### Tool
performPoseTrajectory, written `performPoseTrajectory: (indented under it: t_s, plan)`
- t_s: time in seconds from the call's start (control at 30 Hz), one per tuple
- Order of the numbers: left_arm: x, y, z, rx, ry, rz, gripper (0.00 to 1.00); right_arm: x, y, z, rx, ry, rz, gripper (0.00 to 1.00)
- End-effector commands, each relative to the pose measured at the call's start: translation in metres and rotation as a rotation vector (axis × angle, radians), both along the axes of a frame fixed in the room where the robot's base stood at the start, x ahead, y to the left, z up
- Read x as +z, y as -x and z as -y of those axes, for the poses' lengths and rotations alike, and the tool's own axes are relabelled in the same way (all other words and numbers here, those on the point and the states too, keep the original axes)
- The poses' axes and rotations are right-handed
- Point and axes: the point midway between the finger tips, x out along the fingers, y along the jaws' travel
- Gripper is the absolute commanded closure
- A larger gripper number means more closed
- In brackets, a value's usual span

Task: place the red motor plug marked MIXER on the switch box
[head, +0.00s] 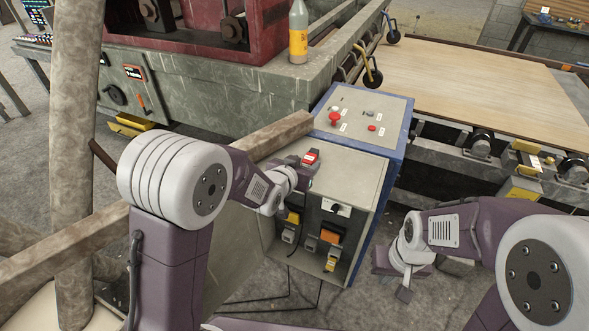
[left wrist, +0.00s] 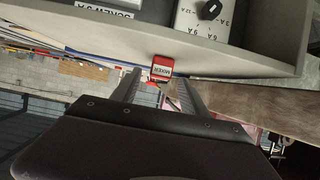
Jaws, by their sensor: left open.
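The red plug (head: 311,157) sits on or just over the grey top of the switch box (head: 347,172), near its left side. In the left wrist view the red plug (left wrist: 161,68), with a white MIXER label, shows by the box's grey edge (left wrist: 230,53). My left gripper (head: 303,172) is at the plug; its open fingers (left wrist: 160,88) show on either side below the plug in the wrist view. I cannot tell whether they touch it. My right gripper (head: 398,275) hangs low right of the box, its jaws unclear.
The box's open front holds several plugs, among them an orange one (head: 330,233) and a yellow one (head: 293,217). Behind stands a blue-sided control panel (head: 366,112) with red buttons. A wooden beam (head: 275,135) lies behind my left gripper. A bottle (head: 298,35) stands on the machine.

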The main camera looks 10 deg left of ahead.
Motion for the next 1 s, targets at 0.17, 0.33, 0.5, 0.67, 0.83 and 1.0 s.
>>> performPoseTrajectory:
  t_s: [0.17,0.33,0.5,0.67,0.83,1.0]
  plan:
    - [0.019,0.040,-0.013,0.001,0.002,0.005,0.48,-0.006,0.000,0.000,0.000,0.000,-0.001,1.00]
    - [0.035,0.069,-0.023,0.000,0.002,0.005,0.48,-0.006,0.000,0.000,0.000,0.000,-0.001,1.00]
    - [0.040,0.083,-0.027,0.000,-0.001,0.001,0.48,-0.006,0.000,0.000,0.000,0.000,-0.001,1.00]
    - [0.040,0.084,-0.027,0.000,0.000,0.001,0.48,-0.006,0.000,0.000,0.000,0.000,-0.001,1.00]
    - [0.028,0.087,-0.036,0.021,-0.015,-0.050,0.48,-0.006,0.000,0.000,0.000,0.000,-0.001,1.00]
    - [-0.058,0.148,-0.101,0.180,-0.107,-0.500,0.48,-0.006,0.000,0.000,0.000,0.000,-0.001,1.00]
